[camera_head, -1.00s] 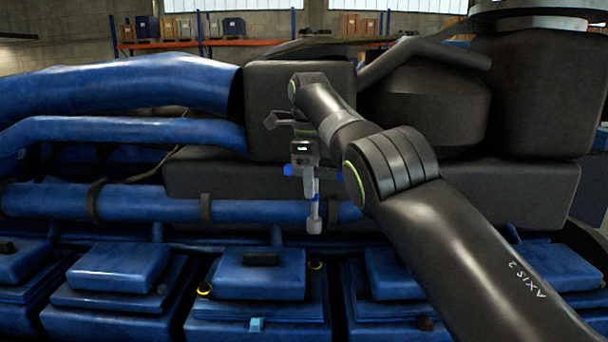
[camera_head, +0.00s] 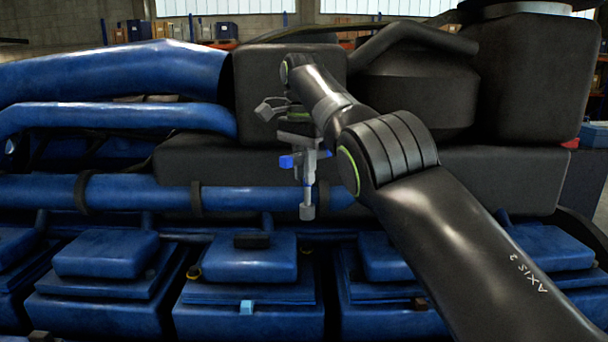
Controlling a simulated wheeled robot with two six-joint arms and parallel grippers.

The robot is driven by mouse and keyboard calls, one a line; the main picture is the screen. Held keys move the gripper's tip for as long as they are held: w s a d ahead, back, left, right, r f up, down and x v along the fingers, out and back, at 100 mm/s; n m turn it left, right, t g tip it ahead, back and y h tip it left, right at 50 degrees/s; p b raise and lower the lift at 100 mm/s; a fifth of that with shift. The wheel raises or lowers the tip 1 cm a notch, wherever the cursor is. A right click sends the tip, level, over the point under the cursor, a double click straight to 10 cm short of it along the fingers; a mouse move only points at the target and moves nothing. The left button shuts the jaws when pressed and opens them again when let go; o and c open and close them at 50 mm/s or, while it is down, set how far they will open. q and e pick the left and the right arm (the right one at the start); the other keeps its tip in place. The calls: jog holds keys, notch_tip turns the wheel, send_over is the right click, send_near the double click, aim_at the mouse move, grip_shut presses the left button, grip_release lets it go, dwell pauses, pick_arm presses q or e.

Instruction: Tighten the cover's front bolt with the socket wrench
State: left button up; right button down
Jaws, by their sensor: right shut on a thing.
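My right gripper (camera_head: 306,160), with blue fingertips, is shut on the socket wrench (camera_head: 308,190). The wrench hangs upright, its grey socket end (camera_head: 307,212) pointing down. In the picture the socket shows above and right of a blue cover (camera_head: 250,265) with a black block (camera_head: 252,240) on top; it looks clear of the cover. I cannot tell which of these is the front bolt. My left gripper is out of view.
Similar blue covers stand on both sides, one at left (camera_head: 107,253) and one at right (camera_head: 385,257). A blue pipe (camera_head: 135,193) runs behind the wrench. Large dark engine blocks (camera_head: 290,85) rise behind the arm. The space above the front covers is open.

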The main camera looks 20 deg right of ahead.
aim_at(310, 205)
jog(key=n, duration=0.2)
jog(key=f+n+b, duration=0.1)
jog(key=n, duration=0.1)
jog(key=shift+d+n+b, duration=0.15)
jog(key=shift+n+b, duration=0.15)
jog(key=n, duration=0.2)
jog(key=n+b, duration=0.1)
jog(key=n, duration=0.2)
jog(key=shift+s+d+f+n+b, duration=0.1)
jog(key=shift+f+n+b, duration=0.2)
jog(key=shift+b, duration=0.05)
jog(key=n, duration=0.5)
jog(key=shift+d+f+y, duration=0.2)
jog(key=shift+f+y, duration=0.1)
jog(key=n, duration=0.6)
jog(key=shift+d+f+b, duration=0.15)
jog(key=shift+f+b, duration=0.15)
jog(key=shift+f, duration=0.05)
notch_tip(310, 205, down, 2)
jog(key=shift+f+b, duration=0.15)
jog(key=shift+b, duration=1)
jog(key=shift+f+b, duration=0.5)
jog(key=shift+f+b, duration=0.95)
jog(key=shift+r, duration=0.1)
